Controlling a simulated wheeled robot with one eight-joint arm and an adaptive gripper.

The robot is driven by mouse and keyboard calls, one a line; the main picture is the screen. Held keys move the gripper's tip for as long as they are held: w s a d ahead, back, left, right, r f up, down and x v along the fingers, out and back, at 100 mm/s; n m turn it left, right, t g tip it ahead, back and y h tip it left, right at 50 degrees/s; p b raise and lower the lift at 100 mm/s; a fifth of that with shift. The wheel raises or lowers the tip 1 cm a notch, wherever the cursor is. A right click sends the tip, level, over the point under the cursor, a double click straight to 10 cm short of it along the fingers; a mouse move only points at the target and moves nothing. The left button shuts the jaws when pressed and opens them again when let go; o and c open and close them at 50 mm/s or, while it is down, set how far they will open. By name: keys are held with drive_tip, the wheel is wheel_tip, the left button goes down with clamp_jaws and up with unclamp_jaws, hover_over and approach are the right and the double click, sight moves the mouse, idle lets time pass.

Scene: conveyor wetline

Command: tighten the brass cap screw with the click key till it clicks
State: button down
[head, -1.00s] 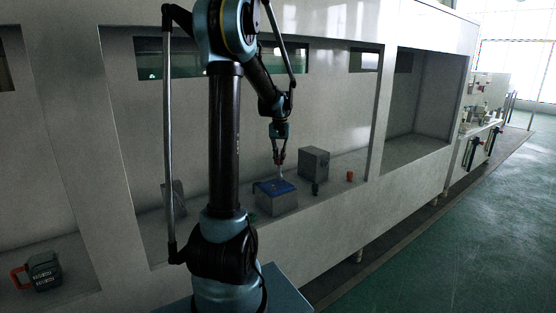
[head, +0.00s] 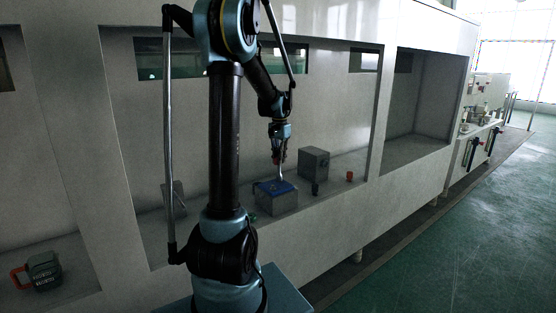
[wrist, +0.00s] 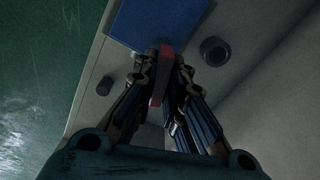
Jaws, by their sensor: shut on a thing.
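A grey block (head: 277,205) with a blue top (head: 274,187) stands on the bay floor. My gripper (head: 279,158) is above it, shut on the click key. The key's red handle (wrist: 164,75) lies between the fingers in the wrist view. Its thin pale shaft (head: 282,174) points down to the blue top in the head view. The blue top (wrist: 158,20) fills the upper middle of the wrist view. The brass cap screw cannot be made out; whether the key tip sits on it cannot be told.
A grey box (head: 314,163) stands behind right of the block, with a small dark cylinder (head: 315,189) before it. A small red object (head: 349,176) lies further right. A small green spot (head: 252,217) shows left of the block. A dark red-handled container (head: 42,271) stands far left.

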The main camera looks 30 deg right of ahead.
drive_tip(key=shift+f+n, duration=0.1)
drive_tip(key=shift+n, duration=0.4)
drive_tip(key=c, duration=1.6)
unclamp_jaws()
drive_tip(key=shift+o, duration=0.2)
drive_tip(key=shift+r, duration=3.55)
drive_tip(key=shift+c, duration=0.4)
